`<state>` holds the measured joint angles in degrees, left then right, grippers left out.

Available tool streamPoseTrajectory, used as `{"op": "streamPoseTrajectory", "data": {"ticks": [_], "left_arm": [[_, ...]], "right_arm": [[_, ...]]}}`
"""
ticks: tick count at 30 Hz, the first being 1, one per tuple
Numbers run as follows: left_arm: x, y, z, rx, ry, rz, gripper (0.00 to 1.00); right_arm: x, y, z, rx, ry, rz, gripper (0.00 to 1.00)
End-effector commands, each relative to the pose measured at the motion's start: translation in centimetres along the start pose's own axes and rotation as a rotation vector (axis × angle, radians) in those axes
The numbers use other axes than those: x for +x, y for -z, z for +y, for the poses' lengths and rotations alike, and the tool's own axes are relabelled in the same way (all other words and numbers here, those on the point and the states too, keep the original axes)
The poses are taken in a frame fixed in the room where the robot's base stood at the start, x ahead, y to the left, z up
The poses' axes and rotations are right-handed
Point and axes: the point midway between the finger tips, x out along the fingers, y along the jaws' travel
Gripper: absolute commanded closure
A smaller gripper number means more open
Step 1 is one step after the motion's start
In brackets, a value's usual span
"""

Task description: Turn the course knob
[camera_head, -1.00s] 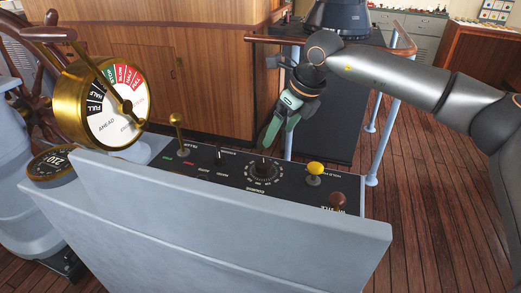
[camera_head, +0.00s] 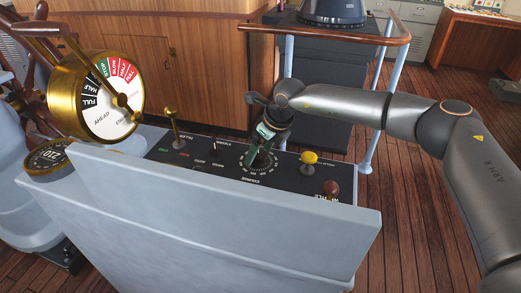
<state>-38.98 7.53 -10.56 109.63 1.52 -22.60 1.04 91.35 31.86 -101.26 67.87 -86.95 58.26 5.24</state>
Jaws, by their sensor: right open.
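The course knob (camera_head: 262,160) is a dark knob in a white-marked dial ring on the black top of the grey console (camera_head: 200,200). My right gripper (camera_head: 259,158) comes in from the right and points down at the knob. Its green fingers are open and at the knob, partly hiding it. I cannot tell whether they touch it. My left gripper is not in view.
A small dark switch (camera_head: 215,143) and a brass lever (camera_head: 172,122) stand left. A brass telegraph (camera_head: 105,95) rises at the left. A wooden handrail (camera_head: 340,36) runs behind.

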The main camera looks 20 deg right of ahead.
Motion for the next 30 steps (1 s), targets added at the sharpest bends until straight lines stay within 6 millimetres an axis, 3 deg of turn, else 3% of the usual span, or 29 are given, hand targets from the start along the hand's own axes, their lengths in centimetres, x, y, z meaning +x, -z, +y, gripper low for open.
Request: {"op": "streamPoseTrajectory", "data": {"ticks": [4,26,30], "left_arm": [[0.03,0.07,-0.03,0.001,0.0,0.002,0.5],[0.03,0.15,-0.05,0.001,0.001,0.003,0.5],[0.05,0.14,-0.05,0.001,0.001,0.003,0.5]], "right_arm": [[-0.01,0.0,0.0,0.0,0.0,0.0,0.15],[-0.08,-0.02,-0.04,0.001,0.0,0.0,0.97],[-0.07,-0.02,-0.03,0.004,0.001,-0.001,0.99]]}}
